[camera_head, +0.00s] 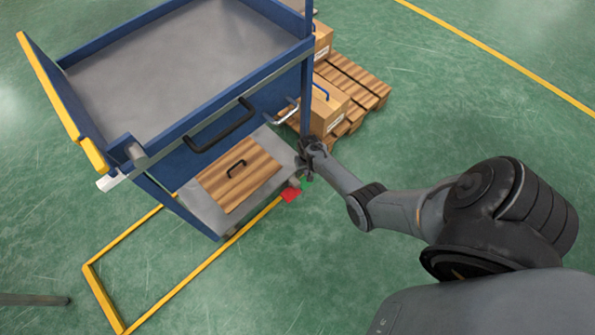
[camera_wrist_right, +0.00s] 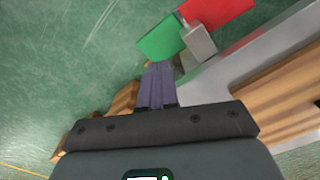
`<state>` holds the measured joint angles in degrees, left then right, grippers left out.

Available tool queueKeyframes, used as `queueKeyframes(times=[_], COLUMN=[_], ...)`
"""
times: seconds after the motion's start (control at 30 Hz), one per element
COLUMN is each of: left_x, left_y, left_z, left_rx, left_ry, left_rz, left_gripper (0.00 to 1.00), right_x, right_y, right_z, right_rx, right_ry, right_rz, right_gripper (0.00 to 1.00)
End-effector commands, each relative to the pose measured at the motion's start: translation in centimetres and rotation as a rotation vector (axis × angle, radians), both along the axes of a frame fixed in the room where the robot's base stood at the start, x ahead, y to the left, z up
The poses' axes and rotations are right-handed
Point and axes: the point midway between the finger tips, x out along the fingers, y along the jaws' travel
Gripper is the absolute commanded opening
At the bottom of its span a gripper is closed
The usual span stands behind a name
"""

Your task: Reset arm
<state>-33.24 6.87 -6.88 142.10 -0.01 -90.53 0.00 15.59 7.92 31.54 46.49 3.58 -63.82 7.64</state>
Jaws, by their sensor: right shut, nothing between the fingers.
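My right arm reaches in from the lower right in the head view. Its gripper (camera_head: 304,172) is at the lower right corner of a blue and grey cart, beside a red plate (camera_head: 291,195) and a small green plate (camera_head: 307,180). In the right wrist view the gripper's fingers (camera_wrist_right: 157,84) are together, with nothing between them. The green plate (camera_wrist_right: 161,38) lies just beyond the fingertips and the red plate (camera_wrist_right: 217,11) lies farther on. Whether the fingertips touch the green plate I cannot tell. My left gripper is not in view.
The cart (camera_head: 180,70) has an empty grey top, black handle (camera_head: 222,127) and a wooden board (camera_head: 240,175) on its lower shelf. A pallet (camera_head: 362,82) with cardboard boxes (camera_head: 326,108) stands behind my right gripper. Green floor to the right is clear.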

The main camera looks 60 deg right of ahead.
Motion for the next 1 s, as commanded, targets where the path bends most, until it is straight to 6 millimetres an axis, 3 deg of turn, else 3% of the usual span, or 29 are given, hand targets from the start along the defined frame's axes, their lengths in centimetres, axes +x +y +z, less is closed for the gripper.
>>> queueKeyframes(times=[0.13,0.6,0.73,0.87,1.0], left_x=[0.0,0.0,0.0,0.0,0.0], left_y=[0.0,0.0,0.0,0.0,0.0], left_z=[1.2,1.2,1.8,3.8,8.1], left_rx=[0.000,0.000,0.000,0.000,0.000], left_ry=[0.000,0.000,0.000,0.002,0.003], left_rz=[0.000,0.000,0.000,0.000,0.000], left_gripper=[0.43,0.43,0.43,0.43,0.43], right_x=[0.0,0.0,-0.8,-4.1,-10.7], right_y=[0.0,0.0,0.0,0.0,0.3], right_z=[1.1,1.1,1.3,1.7,3.4], right_rx=[0.000,0.000,0.000,0.000,-0.019], right_ry=[0.000,0.000,0.011,0.059,0.151], right_rz=[0.000,0.000,0.000,0.000,0.037], right_gripper=[0.00,0.00,0.00,0.00,0.00])
